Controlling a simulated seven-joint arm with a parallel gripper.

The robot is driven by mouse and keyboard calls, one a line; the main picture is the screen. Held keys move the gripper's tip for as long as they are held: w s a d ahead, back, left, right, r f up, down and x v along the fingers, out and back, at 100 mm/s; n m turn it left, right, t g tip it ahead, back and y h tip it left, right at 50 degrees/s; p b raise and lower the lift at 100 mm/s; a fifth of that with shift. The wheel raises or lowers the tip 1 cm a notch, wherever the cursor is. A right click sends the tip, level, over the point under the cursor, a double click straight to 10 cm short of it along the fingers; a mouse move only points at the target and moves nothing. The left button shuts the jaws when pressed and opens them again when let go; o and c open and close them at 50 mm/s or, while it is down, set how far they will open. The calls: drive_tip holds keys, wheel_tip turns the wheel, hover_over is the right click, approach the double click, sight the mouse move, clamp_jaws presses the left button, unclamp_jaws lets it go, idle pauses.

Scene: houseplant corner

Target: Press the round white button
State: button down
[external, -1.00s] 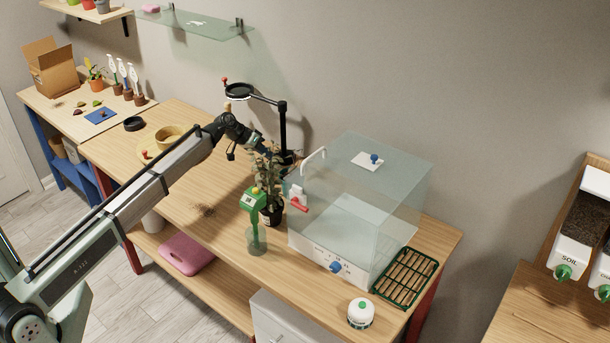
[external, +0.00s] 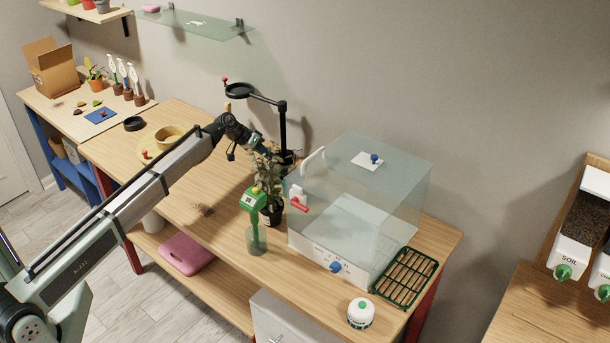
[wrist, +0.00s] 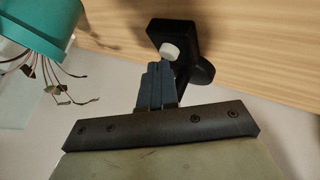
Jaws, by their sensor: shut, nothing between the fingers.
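The round white button (wrist: 168,51) sits on the black base (wrist: 178,32) of a stand in the wrist view. My gripper (wrist: 158,68) is shut and empty, with its tips right at the button's near edge in the picture; I cannot tell whether they touch it. In the external view the arm reaches over the table to the black ring lamp (external: 239,91) on its post. There the gripper's end and the button are hidden behind the leafy plant (external: 268,170). The lamp's ring looks dark.
A clear box (external: 375,190) with a white base stands to the right. A teal object (wrist: 35,25) with thin stems is at the wrist view's upper left.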

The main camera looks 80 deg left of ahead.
drive_tip(key=shift+r, duration=0.55)
drive_tip(key=shift+r, duration=0.1)
drive_tip(key=shift+r, duration=2.9)
drive_tip(key=c, duration=1.8)
unclamp_jaws()
